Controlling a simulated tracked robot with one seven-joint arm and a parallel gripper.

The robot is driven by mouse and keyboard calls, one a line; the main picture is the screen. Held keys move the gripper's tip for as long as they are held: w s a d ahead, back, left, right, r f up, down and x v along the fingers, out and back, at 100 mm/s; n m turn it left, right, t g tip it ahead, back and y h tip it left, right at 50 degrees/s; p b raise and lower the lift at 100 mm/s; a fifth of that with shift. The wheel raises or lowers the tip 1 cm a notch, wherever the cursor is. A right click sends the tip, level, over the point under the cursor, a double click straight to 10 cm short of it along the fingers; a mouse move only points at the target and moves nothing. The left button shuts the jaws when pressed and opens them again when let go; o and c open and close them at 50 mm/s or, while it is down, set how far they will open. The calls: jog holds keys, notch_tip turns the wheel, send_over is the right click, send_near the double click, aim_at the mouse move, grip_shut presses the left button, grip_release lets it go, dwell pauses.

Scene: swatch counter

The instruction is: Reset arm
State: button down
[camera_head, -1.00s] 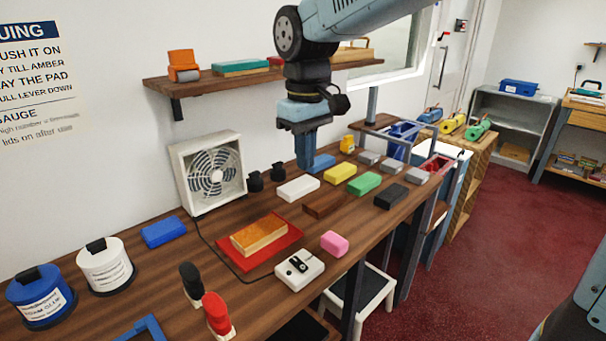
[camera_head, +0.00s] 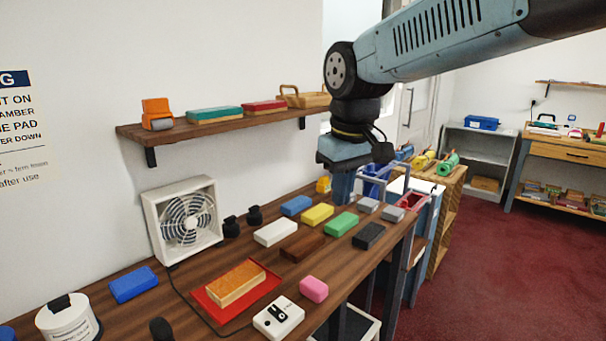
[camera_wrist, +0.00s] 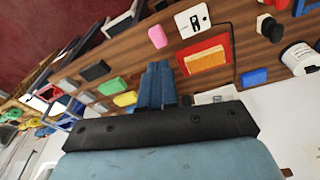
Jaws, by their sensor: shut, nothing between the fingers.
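My gripper (camera_head: 342,188) hangs pointing down over the far part of the wooden counter (camera_head: 130,312), beyond the green block (camera_head: 341,223). Its blue fingers are together with nothing between them. In the wrist view the shut fingers (camera_wrist: 157,80) point toward the counter, apart from the blocks. A blue block (camera_head: 296,205), a yellow block (camera_head: 317,214), a white block (camera_head: 275,232), a dark brown block (camera_head: 302,247) and a black block (camera_head: 369,235) lie on the counter. My arm reaches in from the upper right.
A fan (camera_head: 187,222) stands against the wall. Nearer are a red tray (camera_head: 210,304) with an orange-topped block (camera_head: 236,284), a white device (camera_head: 278,317) and a pink block (camera_head: 314,289). Open red floor (camera_head: 480,270) lies to the right.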

jog(key=s+d+f+m+t, duration=0.1)
jog(key=s+d+m+t, duration=0.1)
jog(key=d, duration=0.6)
jog(key=s+d+f+m+t, duration=0.2)
jog(key=s+d+m, duration=0.2)
jog(key=s+d, duration=0.3)
jog(key=shift+s+d+m+h, duration=0.25)
jog(key=shift+d+m+h, duration=0.05)
jog(key=shift+d, duration=0.7)
